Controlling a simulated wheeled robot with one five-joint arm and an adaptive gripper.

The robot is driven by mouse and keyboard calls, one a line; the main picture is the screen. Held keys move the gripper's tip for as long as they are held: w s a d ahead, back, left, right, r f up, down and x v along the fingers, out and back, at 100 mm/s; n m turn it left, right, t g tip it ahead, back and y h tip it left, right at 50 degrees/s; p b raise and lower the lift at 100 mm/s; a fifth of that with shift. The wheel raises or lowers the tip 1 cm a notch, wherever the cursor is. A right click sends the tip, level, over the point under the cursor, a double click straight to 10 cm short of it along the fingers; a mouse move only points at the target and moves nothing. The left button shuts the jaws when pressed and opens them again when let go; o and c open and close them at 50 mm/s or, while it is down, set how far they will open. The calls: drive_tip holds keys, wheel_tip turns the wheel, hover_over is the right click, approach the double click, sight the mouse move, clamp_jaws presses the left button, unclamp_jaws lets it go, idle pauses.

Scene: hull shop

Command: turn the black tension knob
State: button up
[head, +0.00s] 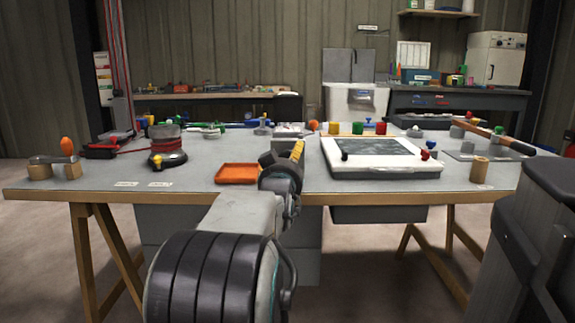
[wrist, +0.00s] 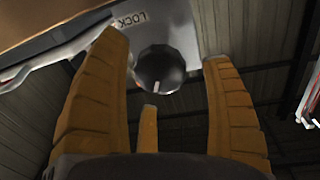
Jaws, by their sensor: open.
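The black tension knob (wrist: 160,70) is round and dark with a short white mark on its face. In the head view my gripper (head: 296,152) is at the table's front edge, and I cannot pick out the knob for certain.
An orange tray (head: 237,180) lies left of my gripper on the grey workbench (head: 205,172). A white-framed dark panel (head: 400,172) is to its right, with coloured pots behind. A wooden cylinder (head: 479,170) stands at the front right. Several tools fill the left side.

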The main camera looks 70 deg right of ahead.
drive_tip(key=shift+x, duration=1.05)
drive_tip(key=c, duration=1.2)
